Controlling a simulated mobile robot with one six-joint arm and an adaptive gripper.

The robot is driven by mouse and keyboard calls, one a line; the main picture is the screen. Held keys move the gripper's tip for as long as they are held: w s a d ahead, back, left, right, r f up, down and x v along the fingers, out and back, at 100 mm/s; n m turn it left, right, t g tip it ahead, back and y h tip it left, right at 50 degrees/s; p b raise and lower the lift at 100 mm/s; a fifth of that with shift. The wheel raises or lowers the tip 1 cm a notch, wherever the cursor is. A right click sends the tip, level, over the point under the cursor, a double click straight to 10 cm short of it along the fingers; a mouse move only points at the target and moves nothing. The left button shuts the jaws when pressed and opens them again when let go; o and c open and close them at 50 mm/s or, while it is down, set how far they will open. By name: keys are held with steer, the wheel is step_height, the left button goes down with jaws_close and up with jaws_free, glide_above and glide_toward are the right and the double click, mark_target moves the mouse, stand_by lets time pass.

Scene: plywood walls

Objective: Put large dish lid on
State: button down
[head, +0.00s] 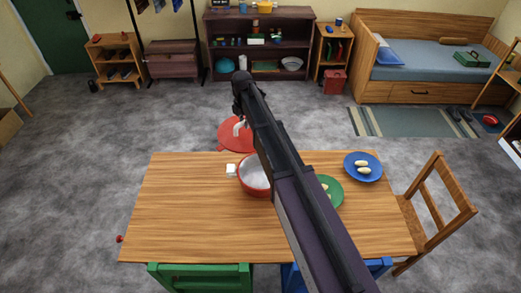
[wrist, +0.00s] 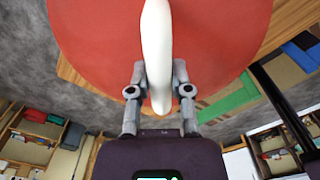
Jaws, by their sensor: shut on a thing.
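The large dish (head: 244,181) is a red round pot with a pale inside. It stands uncovered on the wooden table, partly hidden by my arm. The red round lid (head: 230,140) has a white arched handle (head: 239,126) and appears just past the table's far edge in the head view. In the wrist view my gripper (wrist: 159,70) is shut on the white handle (wrist: 158,40), with a finger on each side. The red lid (wrist: 95,45) fills the top of that view. My arm hides the gripper's fingers in the head view.
Chairs stand at the right (head: 436,205) and front. The table's left side is clear.

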steer(key=s+d+f+b, duration=0.4)
steer(key=d+f+b, duration=0.2)
steer(key=f+b, duration=0.5)
steer(key=shift+s+d+f, duration=0.15)
steer(key=shift+d, duration=0.2)
steer(key=shift+f, duration=0.15)
steer(key=shift+f+b, duration=1.7)
steer(key=shift+b, duration=0.25)
steer(key=shift+f+b, duration=0.7)
steer(key=shift+f+b, duration=0.35)
steer(key=shift+f+b, duration=0.85)
steer(key=shift+f, duration=0.05)
stand_by(1.3)
